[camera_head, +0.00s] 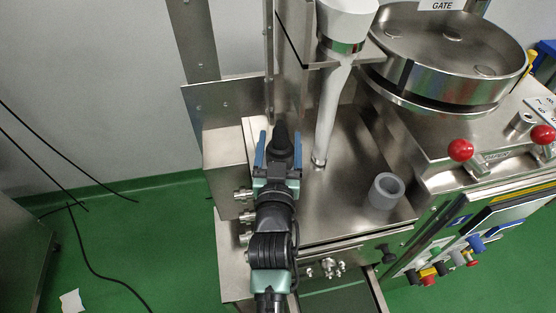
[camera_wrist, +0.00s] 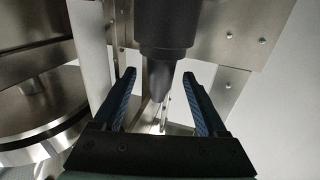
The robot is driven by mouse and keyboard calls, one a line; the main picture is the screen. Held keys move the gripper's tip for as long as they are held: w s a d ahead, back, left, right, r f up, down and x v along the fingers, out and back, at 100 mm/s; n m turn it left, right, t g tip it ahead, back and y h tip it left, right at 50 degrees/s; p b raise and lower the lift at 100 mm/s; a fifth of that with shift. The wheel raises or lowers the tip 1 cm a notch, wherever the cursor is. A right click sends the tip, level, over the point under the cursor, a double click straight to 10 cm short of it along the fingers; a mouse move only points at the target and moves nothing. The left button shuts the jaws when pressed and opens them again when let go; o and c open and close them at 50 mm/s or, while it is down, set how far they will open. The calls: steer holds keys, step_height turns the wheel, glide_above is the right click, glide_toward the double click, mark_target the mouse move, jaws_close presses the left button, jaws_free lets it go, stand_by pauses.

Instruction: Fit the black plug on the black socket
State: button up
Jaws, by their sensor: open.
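The black plug (camera_head: 281,143) is a dark, tapering piece at the near-left part of the steel machine top. In the wrist view the plug (camera_wrist: 165,30) shows as a thick dark cylinder with a narrower rounded tip. My gripper (camera_head: 280,148) is open, with one blue finger on each side of the plug. In the wrist view the plug's tip lies between the fingers (camera_wrist: 160,85), and gaps show on both sides. I cannot make out a black socket for certain. What lies under the plug is hidden by my gripper and arm.
A grey hollow cylinder (camera_head: 386,191) stands on the steel top to the right. A white funnel tube (camera_head: 333,105) rises just right of my gripper. A round steel drum (camera_head: 450,55) and red-knobbed levers (camera_head: 461,150) are farther right. A steel upright (camera_head: 195,45) stands behind on the left.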

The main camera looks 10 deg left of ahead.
steer(key=s, duration=0.7)
steer(key=s+d+b, duration=0.1)
steer(key=s, duration=0.3)
steer(key=shift+s+f, duration=0.1)
steer(key=shift+f, duration=0.1)
steer(key=shift+s+r, duration=0.15)
steer(key=shift+s, duration=0.55)
